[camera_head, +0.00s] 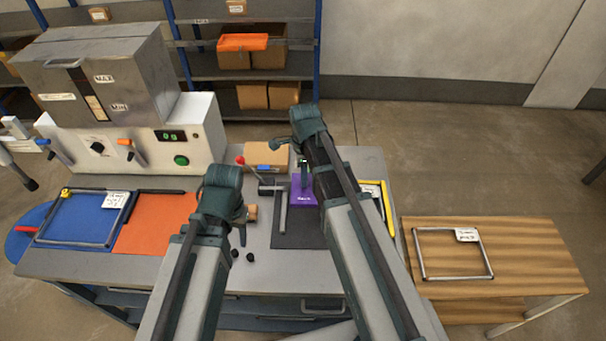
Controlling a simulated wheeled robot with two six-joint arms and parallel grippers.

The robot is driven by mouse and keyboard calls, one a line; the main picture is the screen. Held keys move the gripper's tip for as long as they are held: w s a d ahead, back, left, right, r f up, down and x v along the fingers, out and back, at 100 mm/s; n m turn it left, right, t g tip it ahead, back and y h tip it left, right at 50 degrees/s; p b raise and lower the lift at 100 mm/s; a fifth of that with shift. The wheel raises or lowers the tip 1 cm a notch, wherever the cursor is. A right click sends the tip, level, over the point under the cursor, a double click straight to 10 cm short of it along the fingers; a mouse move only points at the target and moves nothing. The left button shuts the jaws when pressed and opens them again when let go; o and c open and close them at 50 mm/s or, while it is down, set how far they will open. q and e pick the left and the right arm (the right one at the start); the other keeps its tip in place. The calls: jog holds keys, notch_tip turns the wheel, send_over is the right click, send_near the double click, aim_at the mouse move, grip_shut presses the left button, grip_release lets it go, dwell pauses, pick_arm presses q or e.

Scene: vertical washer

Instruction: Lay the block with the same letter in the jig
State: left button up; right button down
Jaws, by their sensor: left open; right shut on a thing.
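A purple block (303,192) with small pale lettering, too small to read, is at the upper right of a dark grey mat (297,236) on the bench. My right gripper (303,168) is shut on it, mostly hidden by my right arm. I cannot tell whether the block touches the mat. A grey metal bar (283,212) stands just left of the block. My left gripper (241,228) is open, left of the mat. A small tan wooden piece (252,213) is beside it, apparently not held. Which piece is the jig is unclear.
At left are a blue mat (75,222) with a metal frame and an orange mat (152,222). A grey machine (98,85) stands behind. A yellow-edged frame (387,205) is right of my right arm. A wooden table (530,255) holds another metal frame (452,279).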

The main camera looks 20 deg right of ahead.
jog(key=shift+f+b, duration=0.5)
jog(key=shift+f, duration=0.1)
pick_arm(q)
notch_tip(320, 180, down, 10)
jog(key=b, duration=0.9)
jog(key=shift+f, duration=0.15)
pick_arm(e)
notch_tip(320, 180, down, 9)
jog(key=shift+f, duration=0.1)
pick_arm(q)
jog(key=shift+f, duration=0.15)
pick_arm(e)
jog(key=shift+f, duration=0.15)
jog(key=c, duration=0.6)
grip_release()
notch_tip(320, 180, up, 8)
jog(key=p, duration=0.7)
jog(key=shift+p, duration=0.35)
pick_arm(q)
notch_tip(320, 180, up, 8)
